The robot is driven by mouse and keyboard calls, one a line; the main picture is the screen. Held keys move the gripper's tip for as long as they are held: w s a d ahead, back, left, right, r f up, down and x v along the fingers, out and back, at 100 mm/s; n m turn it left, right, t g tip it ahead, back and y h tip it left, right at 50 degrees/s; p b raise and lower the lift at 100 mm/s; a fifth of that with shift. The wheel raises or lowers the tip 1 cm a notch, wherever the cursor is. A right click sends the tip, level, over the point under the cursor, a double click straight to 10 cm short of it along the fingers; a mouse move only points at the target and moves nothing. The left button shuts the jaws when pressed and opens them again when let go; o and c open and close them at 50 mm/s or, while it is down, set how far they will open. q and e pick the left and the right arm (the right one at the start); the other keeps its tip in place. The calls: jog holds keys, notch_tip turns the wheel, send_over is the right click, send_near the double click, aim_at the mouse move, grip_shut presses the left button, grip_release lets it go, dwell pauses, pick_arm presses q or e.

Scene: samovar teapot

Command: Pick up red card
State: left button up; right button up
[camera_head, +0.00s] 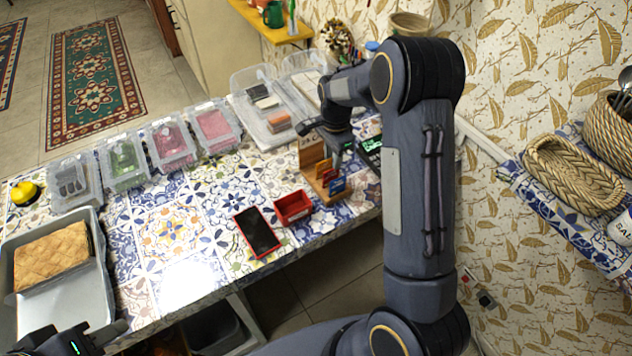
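Several small cards stand in a wooden holder (309,160) near the right end of the tiled table. A red card (323,168) is among them, with an orange-yellow one and a blue card (337,187) in front. My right gripper (335,148) hangs just above and behind the holder. It appears apart from the cards, and the arm partly hides its fingers, so its opening is unclear. My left gripper (108,334) is low at the bottom left, by the table's front edge, away from the cards.
A small red box (293,207) and a red-edged phone (257,232) lie in front of the holder. Lidded containers (170,147) line the back. A grey tray (92,306) with a woven item is at left. The middle tiles are free.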

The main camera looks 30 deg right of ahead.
aim_at(331, 175)
jog(key=shift+w+f, duration=0.15)
jog(key=shift+f, duration=0.35)
notch_tip(331, 175, down, 6)
jog(key=shift+a+f+p, duration=0.1)
jog(key=shift+f+p, duration=0.05)
jog(key=shift+p, duration=0.9)
jog(key=shift+f, duration=0.5)
grip_shut()
